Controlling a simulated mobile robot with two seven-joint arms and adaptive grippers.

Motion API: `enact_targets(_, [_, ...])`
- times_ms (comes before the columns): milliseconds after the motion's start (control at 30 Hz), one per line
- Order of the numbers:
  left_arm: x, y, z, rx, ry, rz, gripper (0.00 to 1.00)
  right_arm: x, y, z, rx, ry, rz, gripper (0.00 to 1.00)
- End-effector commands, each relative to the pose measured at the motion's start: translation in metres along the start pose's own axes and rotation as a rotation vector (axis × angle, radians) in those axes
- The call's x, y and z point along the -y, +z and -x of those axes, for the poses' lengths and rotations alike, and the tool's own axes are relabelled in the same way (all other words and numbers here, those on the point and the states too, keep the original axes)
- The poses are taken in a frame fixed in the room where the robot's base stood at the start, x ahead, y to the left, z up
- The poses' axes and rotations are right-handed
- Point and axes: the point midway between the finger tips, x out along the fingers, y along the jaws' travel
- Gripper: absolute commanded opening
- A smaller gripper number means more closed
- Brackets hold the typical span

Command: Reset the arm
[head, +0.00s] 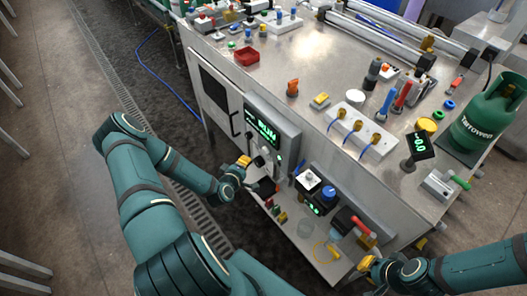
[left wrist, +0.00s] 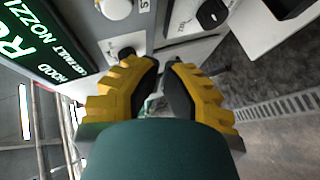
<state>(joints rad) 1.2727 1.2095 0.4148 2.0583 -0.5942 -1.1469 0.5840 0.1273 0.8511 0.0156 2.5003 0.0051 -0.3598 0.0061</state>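My left arm reaches in from the left in the head view, with its gripper (head: 256,174) in front of the control panel. In the left wrist view, the left gripper's yellow-and-dark fingers (left wrist: 165,64) are partly apart, with a narrow gap and nothing clearly held. A dark round knob (left wrist: 126,54) on the panel is close beside the left finger. The control panel (head: 284,128) has a lit display with green lettering (head: 266,132), which also shows in the left wrist view (left wrist: 45,42). My right gripper (head: 367,268) is at the lower right; its finger opening is unclear.
The metal workbench top (head: 245,82) is crowded with tools and small parts. A green gas cylinder (head: 486,122) stands at the right. A lower shelf (head: 312,250) holds small devices and loose items near both grippers. Open floor (head: 65,90) lies to the left.

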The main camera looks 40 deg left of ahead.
Motion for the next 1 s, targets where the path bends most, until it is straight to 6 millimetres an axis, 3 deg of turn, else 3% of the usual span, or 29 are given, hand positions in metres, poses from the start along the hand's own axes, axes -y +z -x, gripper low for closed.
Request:
enact_targets(667, [0.001,0.001,0.004,0.006,-0.002,-0.002,0.0,0.0,0.001,0.0,0.004,0.0,0.001,0.0])
enact_targets(767, [-0.001,0.022,0.004,0.067,-0.03,-0.033,0.0,0.0,0.001,0.0,0.003,0.0,0.001,0.0])
enact_targets(867, [-0.004,0.067,0.01,0.199,-0.093,-0.108,0.0,0.0,0.001,0.0,0.003,0.0,0.001,0.0])
enact_targets(1000, [-0.003,0.142,0.039,0.452,-0.215,-0.273,0.0,0.0,0.001,0.0,0.003,0.0,0.001,0.0])
